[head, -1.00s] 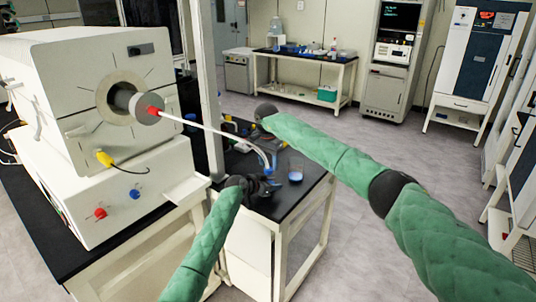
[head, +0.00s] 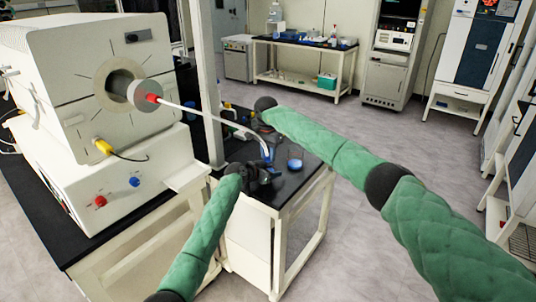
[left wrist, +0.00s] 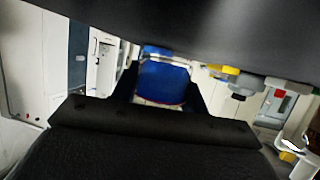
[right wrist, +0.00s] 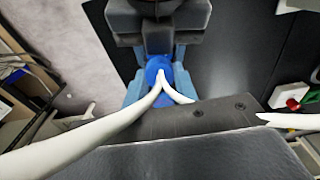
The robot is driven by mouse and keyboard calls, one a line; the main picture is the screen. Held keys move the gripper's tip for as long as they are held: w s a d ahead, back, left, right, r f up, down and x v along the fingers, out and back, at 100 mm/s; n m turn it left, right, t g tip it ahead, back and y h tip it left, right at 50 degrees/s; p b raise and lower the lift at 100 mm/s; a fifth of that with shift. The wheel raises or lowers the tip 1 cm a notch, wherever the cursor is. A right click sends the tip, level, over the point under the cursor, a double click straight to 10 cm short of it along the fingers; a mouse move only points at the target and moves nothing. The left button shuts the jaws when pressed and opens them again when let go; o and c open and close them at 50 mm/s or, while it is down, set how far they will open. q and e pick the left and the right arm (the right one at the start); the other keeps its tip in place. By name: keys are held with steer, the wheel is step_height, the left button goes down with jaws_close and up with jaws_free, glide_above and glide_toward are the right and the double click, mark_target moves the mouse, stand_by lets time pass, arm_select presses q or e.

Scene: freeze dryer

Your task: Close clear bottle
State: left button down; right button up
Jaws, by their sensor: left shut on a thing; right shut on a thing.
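The clear bottle's blue cap (right wrist: 158,72) shows in the right wrist view with white tubes coming out of it. My right gripper (right wrist: 157,90) is shut on the cap, with a finger on each side. My left gripper (head: 260,172) is low over the bench corner, just below the right one, shut on the bottle. In the left wrist view the blue top (left wrist: 163,78) stands between my fingers, with a pale clear strip and a red line under it. The bottle's body is mostly hidden, so I cannot tell whether the cap is fully seated.
A white tube (head: 212,118) runs from the furnace (head: 90,80) to the cap. A round blue-topped vessel or lid (head: 295,164) stands on the black bench (head: 290,185), right of my grippers. A metal post (head: 207,90) rises at the left.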

mark_target(268, 155)
steer(key=shift+m, duration=1.6)
steer(key=o, duration=1.1)
steer(key=shift+s+a+r, duration=0.1)
steer(key=shift+s+r, duration=0.05)
steer(key=shift+r, duration=2.15)
steer(key=shift+o, duration=0.3)
